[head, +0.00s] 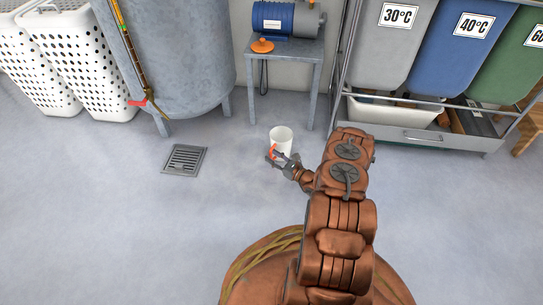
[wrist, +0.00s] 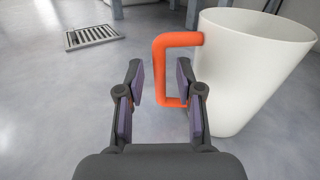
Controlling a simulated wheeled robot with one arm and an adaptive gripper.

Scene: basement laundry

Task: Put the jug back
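The jug (head: 282,140) is white with an orange handle (head: 273,152) and appears to stand upright on the grey floor. In the wrist view the jug (wrist: 245,75) fills the right side, its handle (wrist: 160,65) turned to the left. My gripper (head: 279,159) is at the handle side of the jug. In the wrist view my gripper (wrist: 160,82) is open, with the handle's upright bar between the two fingers and gaps on both sides. The right finger overlaps the handle's opening. Whether the fingers touch the handle anywhere is unclear.
A small grey table (head: 285,50) with a blue motor stands behind the jug. A metal tank (head: 180,60) and white baskets (head: 60,65) are at left. A rack with labelled bins (head: 393,45) is at right. A floor drain (head: 184,159) lies left; surrounding floor is clear.

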